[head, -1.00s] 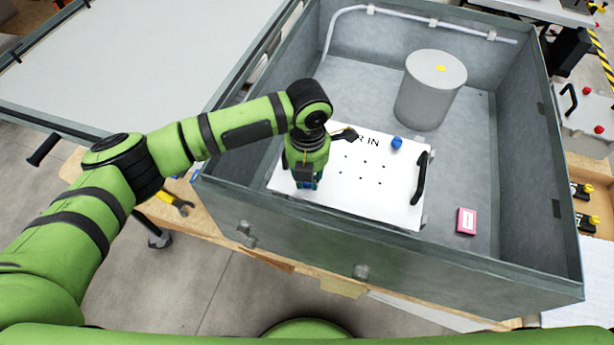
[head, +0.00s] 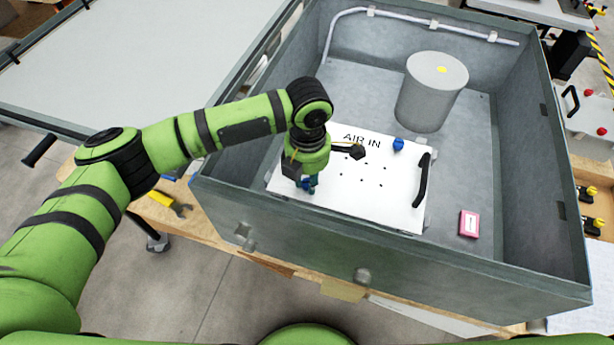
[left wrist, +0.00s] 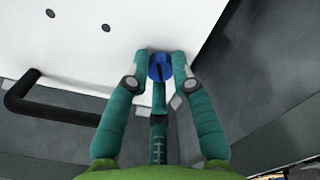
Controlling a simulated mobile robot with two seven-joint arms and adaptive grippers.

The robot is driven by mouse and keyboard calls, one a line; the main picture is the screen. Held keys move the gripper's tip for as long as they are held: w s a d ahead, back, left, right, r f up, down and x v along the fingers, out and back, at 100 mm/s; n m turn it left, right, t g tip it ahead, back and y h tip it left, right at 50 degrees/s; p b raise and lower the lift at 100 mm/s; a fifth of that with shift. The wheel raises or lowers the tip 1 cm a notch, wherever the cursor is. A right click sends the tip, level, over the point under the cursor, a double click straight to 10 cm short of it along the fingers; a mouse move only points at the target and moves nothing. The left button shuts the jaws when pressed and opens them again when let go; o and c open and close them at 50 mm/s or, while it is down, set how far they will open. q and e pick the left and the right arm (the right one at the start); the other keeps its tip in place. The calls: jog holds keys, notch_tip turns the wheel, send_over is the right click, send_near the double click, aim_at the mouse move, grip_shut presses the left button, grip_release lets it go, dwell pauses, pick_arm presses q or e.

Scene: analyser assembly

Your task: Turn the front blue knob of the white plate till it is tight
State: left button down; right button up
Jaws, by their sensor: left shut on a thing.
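The white plate (head: 390,208) lies flat in the grey box, marked "AIR IN", with several small holes. Its front blue knob (head: 306,184) is near the plate's front left corner, partly hidden by my left gripper (head: 309,183). In the left wrist view the teal fingers (left wrist: 160,72) are shut on the blue knob (left wrist: 160,67), one on each side, with a third finger below it. I cannot tell from these frames how tight the knob is. A second blue knob (head: 398,144) stands at the back of the plate. My right gripper is out of view.
The box walls (head: 390,255) rise around the plate. A black handle (head: 422,180) is on the plate's right side. A grey cylinder (head: 432,95) stands behind, and a pink box (head: 468,223) lies to the right.

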pick_arm(q)
jog(key=shift+w+d+r, duration=0.1)
jog(key=shift+d+r, duration=0.05)
jog(key=shift+r, duration=0.05)
jog(key=c, duration=1.1)
grip_release()
jog(key=shift+o, duration=0.2)
notch_tip(320, 180, up, 12)
